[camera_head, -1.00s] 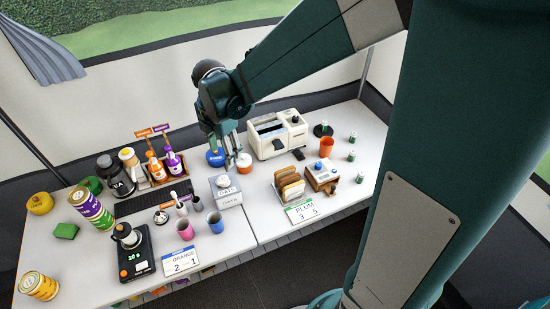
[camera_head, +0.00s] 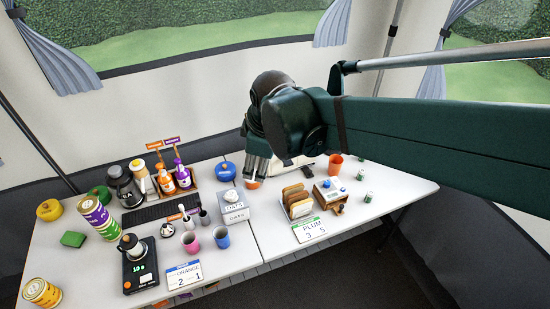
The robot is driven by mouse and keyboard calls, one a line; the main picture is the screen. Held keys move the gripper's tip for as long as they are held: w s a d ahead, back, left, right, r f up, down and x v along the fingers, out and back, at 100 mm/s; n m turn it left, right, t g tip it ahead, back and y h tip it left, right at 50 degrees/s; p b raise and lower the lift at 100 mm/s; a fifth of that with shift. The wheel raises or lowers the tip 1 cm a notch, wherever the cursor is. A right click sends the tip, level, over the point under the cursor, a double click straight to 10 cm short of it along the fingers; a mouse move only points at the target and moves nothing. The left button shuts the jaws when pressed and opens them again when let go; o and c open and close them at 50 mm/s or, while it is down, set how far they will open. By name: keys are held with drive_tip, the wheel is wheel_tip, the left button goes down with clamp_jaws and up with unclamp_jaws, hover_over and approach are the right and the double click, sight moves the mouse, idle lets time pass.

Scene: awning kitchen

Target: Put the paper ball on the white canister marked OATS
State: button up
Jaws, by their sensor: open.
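The white canister marked OATS (camera_head: 235,214) is box-shaped and stands near the middle of the table. A small crumpled white ball, which looks like the paper ball (camera_head: 230,196), rests on top of it, toward the back of the lid. My gripper (camera_head: 256,168) is above and behind the canister, to its right, apart from the ball. Its fingers point down, are open and show nothing between them. The tips are partly dark and hard to make out.
An orange item (camera_head: 254,184) is just below my gripper. A blue round pot (camera_head: 226,171) stands behind the canister. Pink (camera_head: 190,242) and blue (camera_head: 221,237) cups stand in front. A toast rack (camera_head: 297,202) is to the right. My arm hides the back right.

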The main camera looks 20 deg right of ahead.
drive_tip(key=s+d+r+m+t, duration=0.2)
drive_tip(key=s+d+m+t, duration=0.1)
drive_tip(key=s+m, duration=0.7)
drive_tip(key=shift+s+d+r+m, duration=0.3)
drive_tip(key=shift+d+m, duration=0.25)
drive_tip(key=shift+m, duration=0.25)
